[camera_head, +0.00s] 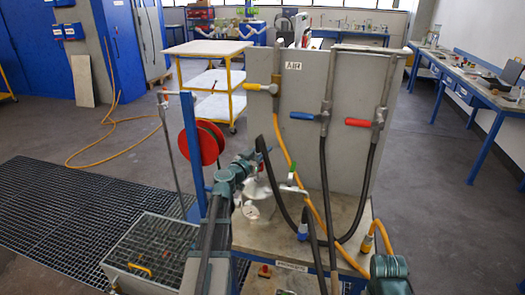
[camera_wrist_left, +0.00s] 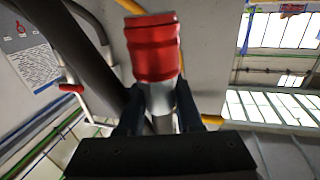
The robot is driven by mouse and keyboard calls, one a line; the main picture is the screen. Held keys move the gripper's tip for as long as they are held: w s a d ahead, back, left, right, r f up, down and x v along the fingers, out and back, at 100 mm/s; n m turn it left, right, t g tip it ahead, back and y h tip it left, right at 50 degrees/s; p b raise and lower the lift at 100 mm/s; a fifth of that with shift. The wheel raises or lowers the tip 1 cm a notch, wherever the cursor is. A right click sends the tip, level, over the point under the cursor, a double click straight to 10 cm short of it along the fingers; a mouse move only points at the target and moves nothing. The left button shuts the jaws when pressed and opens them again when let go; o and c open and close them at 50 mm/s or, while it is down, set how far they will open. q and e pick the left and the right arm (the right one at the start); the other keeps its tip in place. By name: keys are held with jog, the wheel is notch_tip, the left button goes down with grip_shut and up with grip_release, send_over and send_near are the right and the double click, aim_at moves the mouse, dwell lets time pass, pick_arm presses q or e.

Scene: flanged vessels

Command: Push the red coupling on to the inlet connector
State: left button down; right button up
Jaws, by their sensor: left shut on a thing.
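The red coupling (camera_wrist_left: 155,48) is large in the left wrist view, just beyond my left gripper (camera_wrist_left: 160,112). My dark fingers are shut around the grey metal part below its red sleeve. In the head view my left gripper (camera_head: 264,158) is small, in front of the grey panel, and I cannot make out the coupling there. A round white gauge (camera_head: 251,212) sits below the gripper. I cannot pick out the inlet connector for certain in either view. My right gripper is not in view; only a teal part of my right arm shows at the lower right.
The grey panel (camera_head: 345,88) carries valves with yellow, blue (camera_head: 302,116) and red (camera_head: 358,122) handles. Black and orange hoses hang in front of it. A red reel (camera_head: 203,146) stands left of my arm. A white-topped trolley (camera_head: 207,48) stands behind.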

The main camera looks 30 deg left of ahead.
pick_arm(q)
jog(key=shift+f+b, duration=1.85)
jog(key=shift+f, duration=0.05)
jog(key=c, duration=0.5)
grip_release()
jog(key=s, duration=1.3)
jog(key=shift+s+a, duration=0.15)
jog(key=shift+s, duration=0.25)
